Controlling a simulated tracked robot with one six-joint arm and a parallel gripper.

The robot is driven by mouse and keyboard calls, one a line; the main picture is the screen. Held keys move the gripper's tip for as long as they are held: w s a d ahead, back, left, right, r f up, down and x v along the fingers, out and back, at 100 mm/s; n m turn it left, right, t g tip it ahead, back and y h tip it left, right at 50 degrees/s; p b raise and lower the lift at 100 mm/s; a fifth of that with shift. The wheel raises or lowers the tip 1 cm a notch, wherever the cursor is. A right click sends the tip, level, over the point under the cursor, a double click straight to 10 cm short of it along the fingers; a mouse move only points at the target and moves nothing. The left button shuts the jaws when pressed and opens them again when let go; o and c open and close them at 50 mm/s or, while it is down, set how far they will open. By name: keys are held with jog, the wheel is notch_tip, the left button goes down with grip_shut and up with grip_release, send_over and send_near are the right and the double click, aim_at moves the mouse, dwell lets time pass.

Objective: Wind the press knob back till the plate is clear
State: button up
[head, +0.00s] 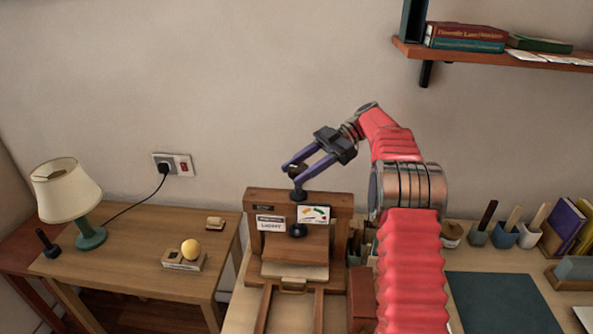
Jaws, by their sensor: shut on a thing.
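A wooden book press (256,228) stands on the bench in the lower middle of the head view. Its dark press knob (299,194) is on top of the frame, on a screw. My gripper (293,174) is shut on the knob from above right, its two purple fingers on either side of it. Below the crossbeam a dark round screw end (297,230) shows above the wooden plate (302,246). A pale block with a brass handle (293,280) sits in front of and below the plate. Whether the plate touches what is under it cannot be told.
A side table (135,250) at left holds a lamp (70,190) and a yellow ball on a small stand (190,250). A shelf with books (490,55) is at upper right. Tool pots (503,235) and a dark mat (500,302) lie right of my arm.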

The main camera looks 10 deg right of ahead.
jog(key=shift+w+f, duration=0.1)
jog(key=shift+f, duration=0.2)
jog(key=o, duration=1)
jog(key=shift+r, duration=0.1)
jog(key=shift+r, duration=0.1)
